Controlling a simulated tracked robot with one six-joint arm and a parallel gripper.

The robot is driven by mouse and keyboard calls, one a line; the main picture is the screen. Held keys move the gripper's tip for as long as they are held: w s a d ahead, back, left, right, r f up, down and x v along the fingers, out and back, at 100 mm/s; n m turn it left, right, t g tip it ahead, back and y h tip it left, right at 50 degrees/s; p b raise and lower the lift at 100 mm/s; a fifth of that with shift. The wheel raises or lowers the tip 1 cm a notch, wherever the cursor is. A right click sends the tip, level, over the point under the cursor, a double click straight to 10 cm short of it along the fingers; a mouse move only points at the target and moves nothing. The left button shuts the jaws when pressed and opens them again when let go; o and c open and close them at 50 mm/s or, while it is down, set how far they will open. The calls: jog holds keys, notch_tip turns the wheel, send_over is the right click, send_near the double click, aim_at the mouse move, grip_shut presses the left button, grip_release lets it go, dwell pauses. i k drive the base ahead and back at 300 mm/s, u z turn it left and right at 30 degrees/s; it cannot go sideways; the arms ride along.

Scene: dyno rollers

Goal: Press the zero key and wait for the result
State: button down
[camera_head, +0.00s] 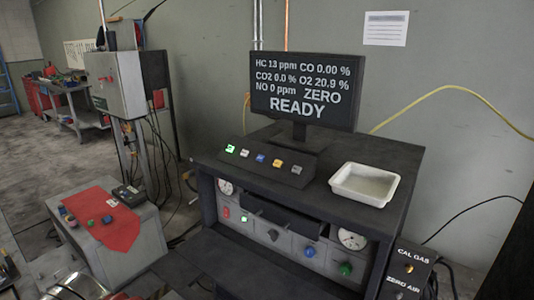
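The analyser screen (303,90) stands upright on a dark bench. It reads HC 13 ppm, CO 0.00 %, CO2 0.0 %, O2 20.9 %, NO 0 ppm, with ZERO and READY below. A sloped key panel (267,162) sits below and to the left of the screen. The key labels are too small to read, so I cannot tell which is the zero key. My gripper is not recognisable in this view.
A white tray (345,194) sits on the bench top (404,160), right of the key panel. Gauges and coloured knobs fill the bench front. A grey box with a red cloth (118,230) and small parts stands at left. A CAL GAS box (408,267) is at lower right.

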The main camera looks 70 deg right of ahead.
aim_at(245, 152)
jog(key=z, duration=0.4)
jog(key=i, duration=1)
jog(key=z, duration=0.05)
